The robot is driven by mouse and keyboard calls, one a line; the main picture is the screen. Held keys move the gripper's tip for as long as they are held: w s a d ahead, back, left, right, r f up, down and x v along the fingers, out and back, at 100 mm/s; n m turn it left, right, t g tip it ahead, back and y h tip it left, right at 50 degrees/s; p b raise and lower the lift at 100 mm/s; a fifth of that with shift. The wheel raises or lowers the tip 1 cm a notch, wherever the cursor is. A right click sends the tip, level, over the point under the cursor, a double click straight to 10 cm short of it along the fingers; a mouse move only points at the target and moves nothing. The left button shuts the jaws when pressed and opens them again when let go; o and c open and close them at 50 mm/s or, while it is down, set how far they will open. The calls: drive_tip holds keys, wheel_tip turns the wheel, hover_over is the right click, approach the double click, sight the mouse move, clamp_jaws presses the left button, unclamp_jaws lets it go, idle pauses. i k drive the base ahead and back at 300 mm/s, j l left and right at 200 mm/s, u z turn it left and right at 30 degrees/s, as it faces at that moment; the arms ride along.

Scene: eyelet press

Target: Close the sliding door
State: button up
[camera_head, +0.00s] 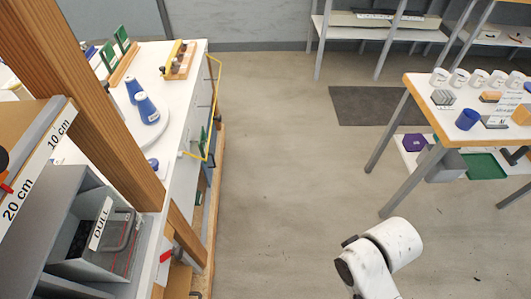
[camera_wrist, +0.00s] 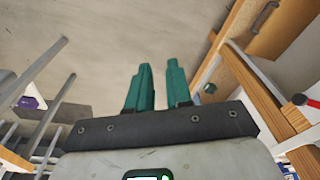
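A wooden panel with a grey bar handle (camera_wrist: 263,17) shows at the upper right of the wrist view; it may be the sliding door, but I cannot tell for sure. How far it stands open is not clear. My gripper (camera_wrist: 159,66) shows in the wrist view with two teal fingers, a narrow gap between them and nothing held. It is apart from the panel, to its left in the picture, over the floor. The head view shows only a white part of my arm, not the gripper.
In the head view, a long white counter (camera_head: 188,103) on the left has a yellow frame (camera_head: 212,110) at its side. A wood-edged table (camera_head: 423,105) stands at right. The floor between (camera_head: 275,170) is clear.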

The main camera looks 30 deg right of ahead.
sight(207, 168)
drive_tip(key=i+l+u, duration=0.15)
drive_tip(key=i+l, duration=0.15)
drive_tip(key=i+l+u, duration=0.1)
drive_tip(key=i+l, duration=0.15)
drive_tip(key=i+l+u, duration=0.15)
drive_tip(key=l, duration=0.25)
drive_tip(key=i+l+u, duration=0.1)
drive_tip(key=i+l, duration=0.2)
drive_tip(key=i+l+u, duration=0.15)
drive_tip(key=l, duration=0.3)
drive_tip(key=i+l+u, duration=0.15)
drive_tip(key=i+l, duration=0.15)
drive_tip(key=i+l+u, duration=0.1)
drive_tip(key=l, duration=0.4)
